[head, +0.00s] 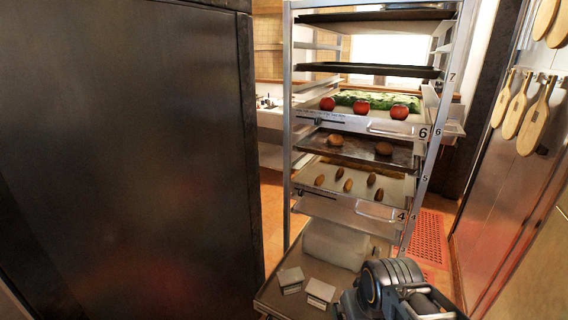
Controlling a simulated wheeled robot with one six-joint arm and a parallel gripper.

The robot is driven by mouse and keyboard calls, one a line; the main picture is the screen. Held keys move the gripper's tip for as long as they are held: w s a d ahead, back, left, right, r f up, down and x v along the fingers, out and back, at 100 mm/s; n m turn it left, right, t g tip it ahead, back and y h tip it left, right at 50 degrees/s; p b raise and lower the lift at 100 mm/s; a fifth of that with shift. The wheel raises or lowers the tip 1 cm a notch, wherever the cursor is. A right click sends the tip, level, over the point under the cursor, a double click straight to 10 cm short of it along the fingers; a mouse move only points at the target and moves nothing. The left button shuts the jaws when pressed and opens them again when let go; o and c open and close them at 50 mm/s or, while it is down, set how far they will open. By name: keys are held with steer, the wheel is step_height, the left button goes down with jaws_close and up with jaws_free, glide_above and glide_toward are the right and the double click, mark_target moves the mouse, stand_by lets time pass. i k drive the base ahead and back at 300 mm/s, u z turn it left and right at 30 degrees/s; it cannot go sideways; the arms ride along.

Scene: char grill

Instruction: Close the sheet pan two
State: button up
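A tall metal rack (288,130) holds several sheet pans on numbered levels. The lowest pan in view (342,278) sticks out of the rack toward me. It carries two small pale blocks (320,291) and a larger white lump (333,243) further back. I cannot read a number on it, so I cannot confirm that it is sheet pan two. My gripper (425,302) is at the bottom right, in front of this pan's right side. It hides part of the pan, and its fingers are not clear enough to judge. I cannot tell whether it touches the pan.
Above are a pan labelled 4 with brown oval pieces (348,186), a pan with two buns (384,148), and a pan labelled 6 with red tomatoes (362,105) and greens. A large dark panel (125,150) blocks the left. Wooden paddles (518,107) hang on the right wall.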

mark_target(295, 306)
steer(key=k, duration=0.5)
steer(key=z, duration=0.9)
steer(key=i, duration=0.7)
steer(key=u, duration=3.05)
